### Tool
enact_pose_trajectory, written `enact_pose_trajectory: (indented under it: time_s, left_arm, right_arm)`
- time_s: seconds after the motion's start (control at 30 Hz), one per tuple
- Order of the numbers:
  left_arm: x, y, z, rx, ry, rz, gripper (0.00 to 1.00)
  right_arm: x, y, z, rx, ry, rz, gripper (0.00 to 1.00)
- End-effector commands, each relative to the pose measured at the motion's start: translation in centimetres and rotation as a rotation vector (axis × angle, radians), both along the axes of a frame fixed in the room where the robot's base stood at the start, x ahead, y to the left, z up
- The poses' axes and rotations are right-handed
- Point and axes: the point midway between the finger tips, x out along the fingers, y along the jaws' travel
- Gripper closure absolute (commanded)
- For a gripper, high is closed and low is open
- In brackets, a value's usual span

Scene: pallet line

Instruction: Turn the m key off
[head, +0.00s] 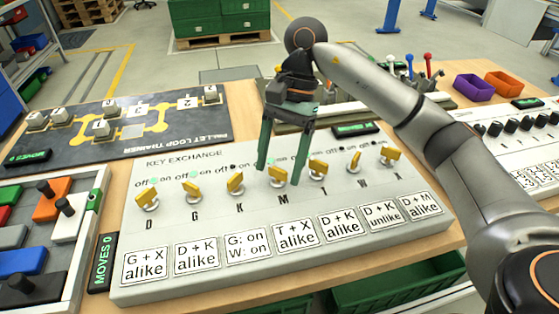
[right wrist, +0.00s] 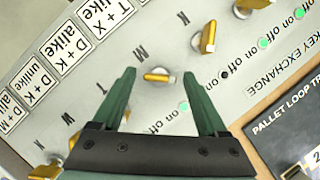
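The m key (head: 278,175) is a yellow lever on a round pale base, in the row of lettered keys on the KEY EXCHANGE panel (head: 140,185). A green lamp shows near it. In the right wrist view, the m key (right wrist: 157,75) lies crosswise between the fingers, with a gap on each side. My right gripper (head: 280,174), dark green, is open, pointing down with its fingertips around the m key. In the right wrist view the gripper (right wrist: 159,73) is empty. My left gripper is out of view.
The K key (head: 236,183) and T key (head: 317,168) stand close on either side; the lamp by K is dark. Printed clue cards line the panel's front. A pallet loop board (head: 75,143) lies at the back left. Purple (head: 473,87) and orange (head: 505,83) bins stand behind right.

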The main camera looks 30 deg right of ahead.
Motion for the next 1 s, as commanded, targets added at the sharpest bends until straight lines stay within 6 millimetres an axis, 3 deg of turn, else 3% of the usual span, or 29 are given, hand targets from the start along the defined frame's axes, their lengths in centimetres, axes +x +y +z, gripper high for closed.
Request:
enact_pose_trajectory:
  time_s: [0.37,0.8,1.0]
  left_arm:
    - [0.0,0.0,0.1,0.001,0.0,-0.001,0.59]
    - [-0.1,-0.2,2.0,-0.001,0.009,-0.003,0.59]
    - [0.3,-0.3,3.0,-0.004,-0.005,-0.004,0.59]
  right_arm:
    - [0.2,-0.2,0.7,0.0,0.0,-0.001,0.2]
    - [1.8,-3.0,8.9,-0.001,-0.002,-0.004,0.2]
    - [2.3,-3.8,11.1,0.0,0.0,-0.001,0.2]
